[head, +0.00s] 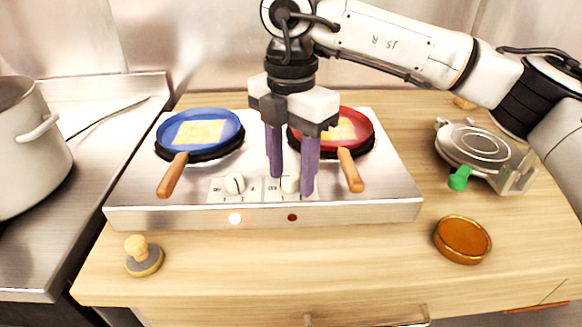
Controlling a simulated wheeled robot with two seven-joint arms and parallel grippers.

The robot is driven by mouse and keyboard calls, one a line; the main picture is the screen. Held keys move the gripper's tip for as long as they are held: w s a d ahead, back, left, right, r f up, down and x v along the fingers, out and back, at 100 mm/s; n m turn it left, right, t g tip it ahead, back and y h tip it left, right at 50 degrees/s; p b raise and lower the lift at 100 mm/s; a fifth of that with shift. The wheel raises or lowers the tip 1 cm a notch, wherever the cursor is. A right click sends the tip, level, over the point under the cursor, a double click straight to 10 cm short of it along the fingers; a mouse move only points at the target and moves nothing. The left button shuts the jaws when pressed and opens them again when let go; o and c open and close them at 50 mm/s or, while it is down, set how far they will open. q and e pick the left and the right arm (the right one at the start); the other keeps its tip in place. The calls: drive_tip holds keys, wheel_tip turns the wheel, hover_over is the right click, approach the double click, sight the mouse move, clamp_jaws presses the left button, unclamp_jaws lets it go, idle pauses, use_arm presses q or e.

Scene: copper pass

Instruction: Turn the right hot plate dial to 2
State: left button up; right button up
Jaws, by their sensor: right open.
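The hot plate unit (390,205) is a silver box on the wooden counter. Its right dial (290,184) is a white knob on a pale marked panel, and my right gripper partly hides it. My right gripper (291,190) points down with its two purple fingers open, one on each side of the right dial. I cannot tell whether the fingers touch it. The left dial (235,183) is a similar white knob. Below the left dial a light (235,218) glows; the light below the right dial (292,217) is dark red. My left gripper is not in view.
A blue pan (228,121) and a red pan (365,120) with food sit on the unit, wooden handles toward the front. A waffle-iron-like device (478,143), an amber round dish (462,240) and a knobbed stamp (143,256) stand around it. A pot (30,150) is left.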

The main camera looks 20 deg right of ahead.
drive_tip(key=shift+c, duration=0.3)
drive_tip(key=c, duration=1)
drive_tip(key=shift+n, duration=0.3)
drive_tip(key=n, duration=0.4)
drive_tip(key=shift+b, duration=0.35)
drive_tip(key=n, duration=0.5)
drive_tip(key=shift+n, duration=0.4)
drive_tip(key=n, duration=1.3)
drive_tip(key=shift+r, duration=0.1)
drive_tip(key=shift+n, duration=0.3)
